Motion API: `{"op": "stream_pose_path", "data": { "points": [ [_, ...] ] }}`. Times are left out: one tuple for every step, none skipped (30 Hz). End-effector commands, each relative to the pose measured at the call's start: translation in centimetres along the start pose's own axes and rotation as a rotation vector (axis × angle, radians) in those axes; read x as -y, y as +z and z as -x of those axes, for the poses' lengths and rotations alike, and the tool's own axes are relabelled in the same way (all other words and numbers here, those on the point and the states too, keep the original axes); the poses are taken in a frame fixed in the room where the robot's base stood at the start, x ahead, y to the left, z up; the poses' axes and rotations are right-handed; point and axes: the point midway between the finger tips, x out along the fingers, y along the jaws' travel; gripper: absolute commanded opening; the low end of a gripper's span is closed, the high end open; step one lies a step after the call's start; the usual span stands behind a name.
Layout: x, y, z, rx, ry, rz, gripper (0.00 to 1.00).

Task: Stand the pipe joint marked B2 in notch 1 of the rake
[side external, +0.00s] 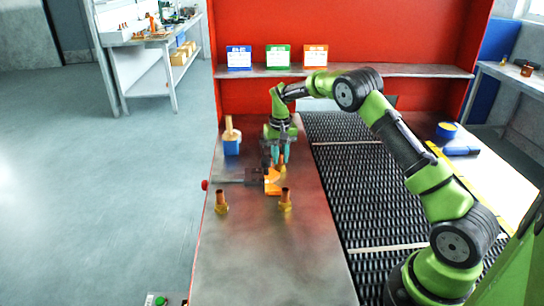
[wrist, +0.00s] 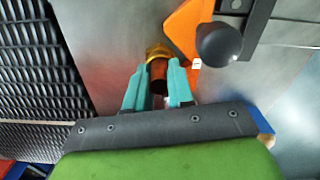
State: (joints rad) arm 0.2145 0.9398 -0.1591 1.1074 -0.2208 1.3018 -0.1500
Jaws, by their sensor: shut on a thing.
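My gripper (side external: 280,156) points down above the metal bench, its teal fingers shut on a copper pipe joint with a yellow collar (side external: 283,167). In the wrist view the joint (wrist: 158,72) shows between the fingertips (wrist: 157,75). I cannot read a B2 mark on it. An orange plate (side external: 272,186), which looks like the rake, sits in a dark clamp (side external: 254,175). In the wrist view the orange plate (wrist: 183,30) is just right of the held joint, with a small white tag by its edge. I cannot make out its notches or whether the joint touches it.
Two similar joints stand on the bench, one at left (side external: 221,205) and one at right (side external: 285,203). A blue container (side external: 231,145) stands farther back. A black knob (wrist: 218,43) rises beside the orange plate. A dark mesh belt (side external: 360,190) runs along the bench's right. The bench front is clear.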

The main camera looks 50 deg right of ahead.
Motion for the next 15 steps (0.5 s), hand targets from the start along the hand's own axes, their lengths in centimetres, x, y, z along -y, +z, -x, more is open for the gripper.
{"op": "stream_pose_path", "data": {
  "points": [
    [0.02,-0.05,0.09,-0.003,-0.001,0.000,0.00],
    [0.02,-0.06,0.11,-0.003,-0.001,0.000,0.00],
    [0.02,-0.05,0.12,-0.003,-0.001,0.000,0.00],
    [0.02,-0.05,0.13,-0.003,-0.001,0.000,0.00],
    [0.02,-0.05,0.13,-0.003,-0.001,0.000,0.00],
    [0.02,-0.05,0.10,-0.003,-0.001,0.000,0.00],
    [0.02,-0.04,0.04,-0.002,-0.001,0.000,0.00],
    [0.02,-0.04,-0.05,-0.002,-0.001,0.000,0.00],
    [0.02,-0.03,-0.19,-0.002,-0.001,0.000,0.00],
    [0.02,-0.01,-0.28,-0.001,-0.001,0.000,0.24],
    [0.02,-0.02,-0.25,-0.001,-0.001,0.000,0.29],
    [0.02,-0.01,-0.25,-0.001,-0.001,0.000,0.35],
    [0.02,-0.01,-0.25,-0.001,-0.001,0.000,0.40],
    [0.02,-0.01,-0.25,-0.001,-0.001,0.000,0.44],
    [0.01,-0.01,-0.25,-0.001,-0.001,0.000,0.48]
  ]
}}
